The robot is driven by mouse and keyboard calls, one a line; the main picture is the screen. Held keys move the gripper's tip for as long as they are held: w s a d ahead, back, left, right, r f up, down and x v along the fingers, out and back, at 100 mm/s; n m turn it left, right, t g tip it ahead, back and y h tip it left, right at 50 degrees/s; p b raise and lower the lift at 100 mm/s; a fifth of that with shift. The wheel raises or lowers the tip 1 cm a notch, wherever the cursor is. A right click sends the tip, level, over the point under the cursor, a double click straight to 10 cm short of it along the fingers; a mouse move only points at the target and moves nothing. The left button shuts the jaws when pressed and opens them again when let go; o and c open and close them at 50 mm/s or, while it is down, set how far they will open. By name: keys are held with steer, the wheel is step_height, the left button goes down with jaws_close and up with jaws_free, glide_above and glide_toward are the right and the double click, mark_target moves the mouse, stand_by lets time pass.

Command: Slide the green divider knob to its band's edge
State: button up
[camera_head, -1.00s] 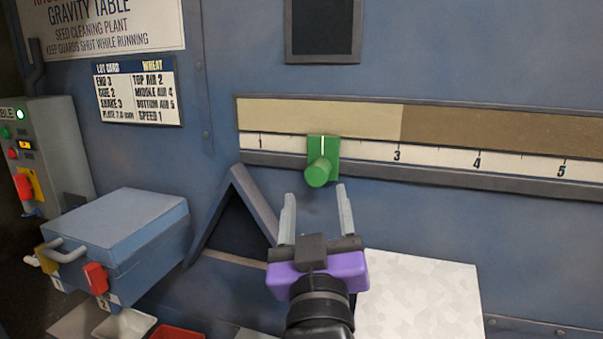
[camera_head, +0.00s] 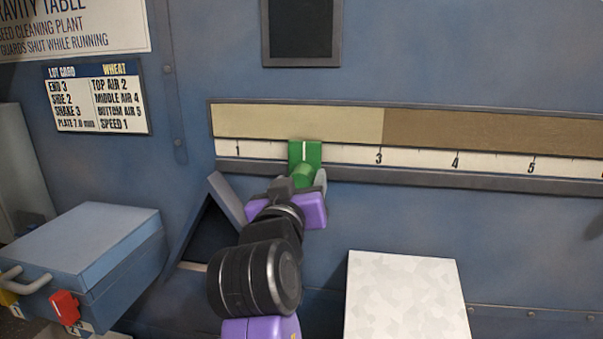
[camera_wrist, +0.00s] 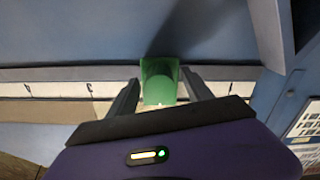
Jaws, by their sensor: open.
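In the wrist view the green knob (camera_wrist: 159,82) lies between the two fingers of my gripper (camera_wrist: 160,95), which are open on either side. Whether either finger touches it I cannot tell.
A grey rail (camera_head: 420,175) runs under the scale. A dark triangular opening with a raised grey frame (camera_head: 226,198) is just left of my arm. A blue box (camera_head: 85,250) with a red latch stands lower left, and a pale speckled panel (camera_head: 405,290) lower right.

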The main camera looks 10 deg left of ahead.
steer(key=shift+w+d, duration=0.1)
steer(key=shift+w, duration=1.1)
jaws_close()
